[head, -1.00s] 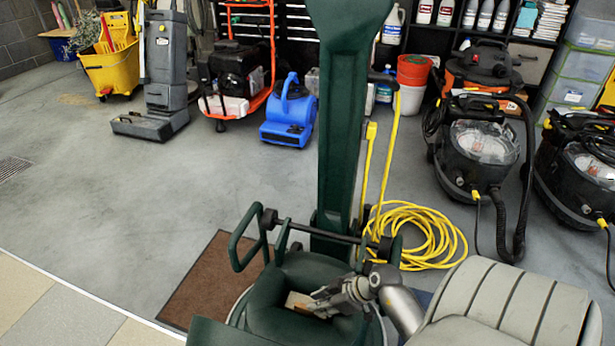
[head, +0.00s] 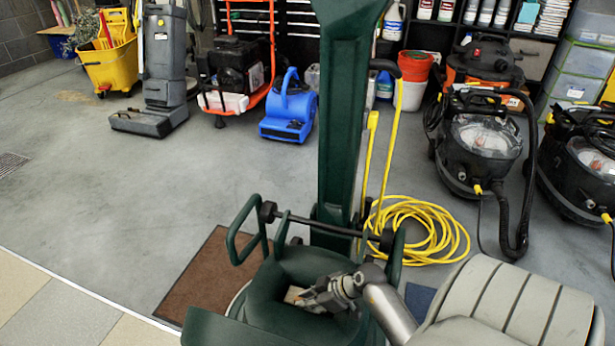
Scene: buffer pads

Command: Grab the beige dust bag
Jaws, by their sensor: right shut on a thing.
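The beige dust bag (head: 292,295) shows as a small pale patch inside the dark green hollow of the floor machine (head: 345,130), low in the middle of the head view. My right gripper (head: 306,299) reaches into the hollow from the right and is shut on the bag. The gripper covers much of the bag, and the hollow's wall may hide more of it. My left gripper is not in view.
The machine's upright handle column and a side loop (head: 243,232) stand close around the hollow. A coiled yellow cord (head: 440,232) lies behind to the right. A brown mat (head: 206,275) lies left. Black vacuums (head: 470,150) stand farther right. The grey floor at left is clear.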

